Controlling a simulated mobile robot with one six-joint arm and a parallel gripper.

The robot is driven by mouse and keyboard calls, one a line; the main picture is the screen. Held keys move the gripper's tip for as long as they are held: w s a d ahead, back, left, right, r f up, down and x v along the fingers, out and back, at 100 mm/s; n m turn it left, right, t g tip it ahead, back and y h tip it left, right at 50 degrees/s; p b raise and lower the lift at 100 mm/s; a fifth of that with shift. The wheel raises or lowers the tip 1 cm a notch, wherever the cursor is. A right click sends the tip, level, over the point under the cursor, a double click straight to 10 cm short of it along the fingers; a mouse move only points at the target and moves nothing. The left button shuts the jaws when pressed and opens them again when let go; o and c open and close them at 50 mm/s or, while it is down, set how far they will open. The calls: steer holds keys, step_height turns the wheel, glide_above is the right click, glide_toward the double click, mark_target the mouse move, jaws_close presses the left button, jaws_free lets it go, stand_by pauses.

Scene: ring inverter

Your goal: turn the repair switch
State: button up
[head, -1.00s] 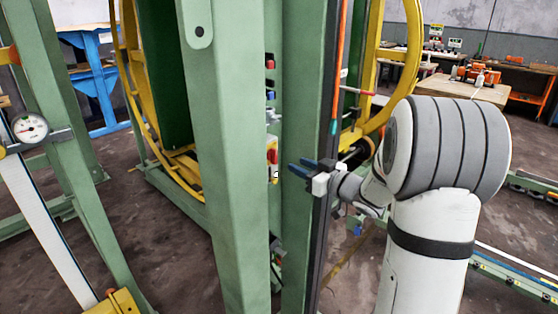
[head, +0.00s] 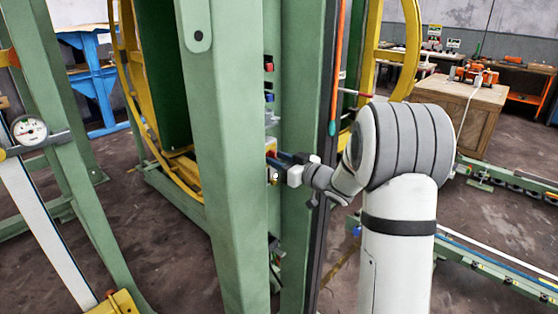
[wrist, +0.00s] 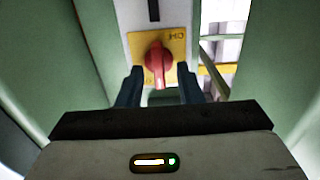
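The repair switch is a red rotary knob (wrist: 157,64) on a yellow plate (wrist: 176,46), seen in the wrist view fixed to a pale panel. The knob's handle points down, tilted slightly. My gripper (wrist: 158,72) is open, with one dark finger on each side of the knob and visible gaps to it. I cannot tell how deep the fingertips reach along the knob. In the head view my gripper (head: 274,158) is at the switch between the green posts and covers most of it.
A green post (head: 228,160) stands left of the switch and another (head: 301,110) behind my gripper. Red (head: 269,67) and blue (head: 269,97) buttons sit above the switch. A wooden crate (head: 465,110) stands at the right rear.

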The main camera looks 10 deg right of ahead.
jaws_close()
steer(key=shift+f, duration=0.1)
steer(key=shift+f+n+b, duration=0.1)
steer(key=shift+n+b, duration=0.3)
steer(key=shift+b, duration=0.25)
steer(key=n+b, duration=0.5)
steer(key=b, duration=0.1)
steer(key=n+b, duration=1.2)
steer(key=shift+s+a+f, duration=0.15)
steer(key=shift+a+f, duration=0.05)
steer(key=shift+f, duration=0.05)
steer(key=shift+b, duration=0.4)
